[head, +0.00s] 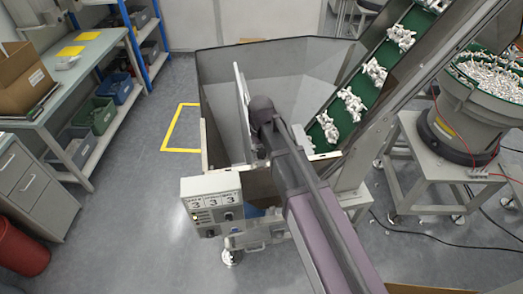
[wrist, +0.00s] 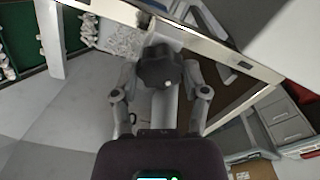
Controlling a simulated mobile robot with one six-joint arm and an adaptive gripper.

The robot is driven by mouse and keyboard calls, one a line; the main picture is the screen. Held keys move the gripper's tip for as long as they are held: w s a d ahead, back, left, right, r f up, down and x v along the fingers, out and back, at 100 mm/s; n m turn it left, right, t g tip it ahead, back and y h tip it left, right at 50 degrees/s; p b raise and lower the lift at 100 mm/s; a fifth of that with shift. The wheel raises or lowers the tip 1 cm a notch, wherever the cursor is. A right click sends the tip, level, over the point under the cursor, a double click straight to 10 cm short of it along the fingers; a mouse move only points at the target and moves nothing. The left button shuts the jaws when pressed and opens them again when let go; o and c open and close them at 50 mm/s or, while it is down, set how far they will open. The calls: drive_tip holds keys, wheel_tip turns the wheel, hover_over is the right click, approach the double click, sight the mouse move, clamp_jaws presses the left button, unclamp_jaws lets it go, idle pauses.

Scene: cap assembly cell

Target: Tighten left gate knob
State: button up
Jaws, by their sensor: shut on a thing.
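In the wrist view, a dark, lobed knob (wrist: 158,68) sits at the edge of a pale metal frame (wrist: 218,50). My gripper (wrist: 163,76) has one finger on each side of the knob and is shut on it. The knob's stem and mounting are partly hidden behind the gripper. In the head view, my arm reaches to the front of the grey hopper (head: 222,75), by an upright pale panel (head: 243,100). My arm hides the knob and fingers there.
A control box (head: 212,205) stands left of my arm. A green conveyor (head: 352,105) carrying white parts rises to the right. A bowl feeder (head: 460,125) stands farther right, a workbench (head: 75,65) at left. Floor between bench and hopper is clear.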

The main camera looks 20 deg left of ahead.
drive_tip(key=shift+m, duration=0.4)
drive_tip(key=m, duration=0.3)
drive_tip(key=shift+m, duration=2)
drive_tip(key=o, duration=1.1)
drive_tip(key=shift+o, duration=0.2)
drive_tip(key=shift+n, duration=0.4)
